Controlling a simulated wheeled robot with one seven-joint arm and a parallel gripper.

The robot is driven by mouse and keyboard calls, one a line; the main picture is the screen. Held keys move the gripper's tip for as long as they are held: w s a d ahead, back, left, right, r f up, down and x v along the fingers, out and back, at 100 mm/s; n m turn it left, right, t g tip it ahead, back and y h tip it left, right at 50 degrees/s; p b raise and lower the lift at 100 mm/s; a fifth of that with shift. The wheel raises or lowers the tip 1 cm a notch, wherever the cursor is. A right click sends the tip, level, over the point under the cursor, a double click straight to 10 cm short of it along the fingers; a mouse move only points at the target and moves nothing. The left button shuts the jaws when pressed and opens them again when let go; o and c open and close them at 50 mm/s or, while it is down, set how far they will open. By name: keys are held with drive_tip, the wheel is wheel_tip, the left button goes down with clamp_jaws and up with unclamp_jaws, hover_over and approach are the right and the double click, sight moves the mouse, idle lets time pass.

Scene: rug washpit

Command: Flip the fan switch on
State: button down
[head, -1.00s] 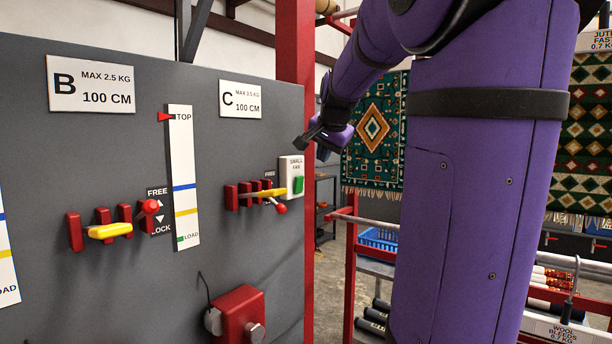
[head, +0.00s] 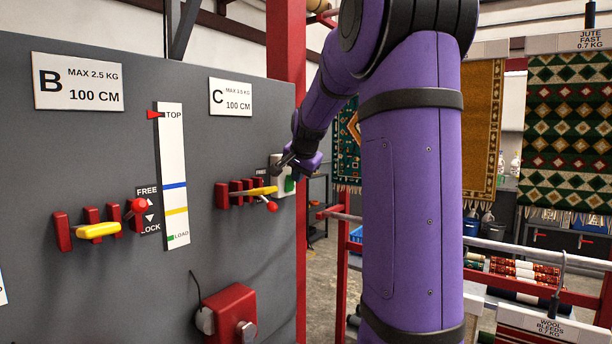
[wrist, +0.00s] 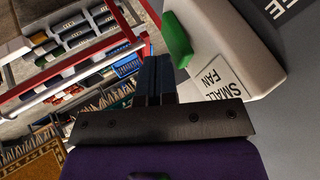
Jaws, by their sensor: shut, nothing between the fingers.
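The small fan switch is a white box (wrist: 262,75) on the grey panel, with a green rocker (wrist: 177,40) on its face and a "SMALL FAN" label. In the head view the green rocker (head: 289,183) shows at the panel's right edge, with the box partly hidden by my gripper. My gripper (head: 281,163) is shut and empty, right at the upper part of the box. In the wrist view its closed fingers (wrist: 154,75) are beside the box, close to the rocker. I cannot tell whether they touch it.
Beside the switch on the panel are a yellow handle (head: 252,191), red pegs (head: 222,196) and a red-knobbed lever (head: 271,206). A red post (head: 287,40) rises behind the panel edge. A red rack (head: 340,262) stands to the right.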

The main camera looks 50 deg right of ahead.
drive_tip(key=shift+w, duration=0.2)
drive_tip(key=shift+w, duration=0.1)
drive_tip(key=shift+w+a+r+g, duration=0.1)
drive_tip(key=shift+w+r+g, duration=0.1)
drive_tip(key=shift+w+g, duration=0.25)
drive_tip(key=shift+r, duration=0.2)
drive_tip(key=shift+s+r, duration=0.1)
drive_tip(key=shift+r, duration=0.5)
